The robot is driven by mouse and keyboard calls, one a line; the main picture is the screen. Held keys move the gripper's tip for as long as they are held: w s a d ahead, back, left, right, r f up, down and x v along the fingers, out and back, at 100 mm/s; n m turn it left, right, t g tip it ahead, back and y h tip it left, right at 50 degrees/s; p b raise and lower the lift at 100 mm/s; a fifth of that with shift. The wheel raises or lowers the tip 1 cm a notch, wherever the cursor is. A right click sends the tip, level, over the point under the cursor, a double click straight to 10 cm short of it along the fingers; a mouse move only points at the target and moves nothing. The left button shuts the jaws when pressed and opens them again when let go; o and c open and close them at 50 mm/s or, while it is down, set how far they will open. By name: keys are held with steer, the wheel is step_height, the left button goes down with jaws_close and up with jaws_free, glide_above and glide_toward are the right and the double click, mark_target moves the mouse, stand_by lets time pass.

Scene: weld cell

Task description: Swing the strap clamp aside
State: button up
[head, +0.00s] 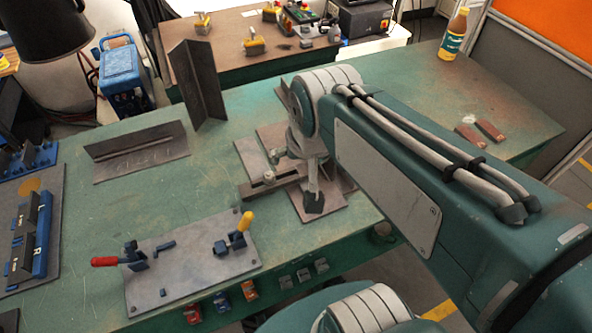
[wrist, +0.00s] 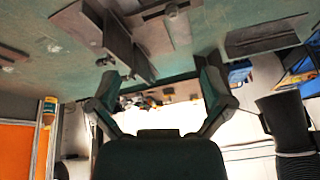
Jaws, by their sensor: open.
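What looks like the strap clamp (head: 268,177) is a narrow metal bar with a bolt, lying over flat steel plates (head: 252,158) on the green bench. My arm's end hides its right part in the head view. In the upside-down wrist view, a bar with a round bolt head (wrist: 171,11) shows at the top edge, partly cut off. My gripper (wrist: 164,92) is open in the wrist view, its two fingers wide apart with nothing between them. The plates and bar appear beyond and above the fingers there, apart from them.
A tall angle iron (head: 196,85) stands behind the plates, and a chalk-marked workpiece (head: 140,152) lies left. A fixture plate (head: 190,265) with red and yellow handled clamps is at the front. A bottle (head: 453,35) stands back right. Bare bench (head: 420,90) lies behind my arm.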

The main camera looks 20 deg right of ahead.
steer(key=w+d+f+m+g, duration=0.1)
steer(key=w+d+f+m, duration=0.15)
steer(key=w+m, duration=0.2)
steer(key=w+d+f+m+g, duration=0.1)
steer(key=w+f+m, duration=0.2)
steer(key=w, duration=0.2)
steer(key=m+g, duration=0.3)
steer(key=m, duration=0.4)
glide_above(301, 170)
step_height(301, 170, down, 11)
step_height(301, 170, down, 11)
steer(key=shift+r, duration=0.2)
steer(key=c, duration=1.3)
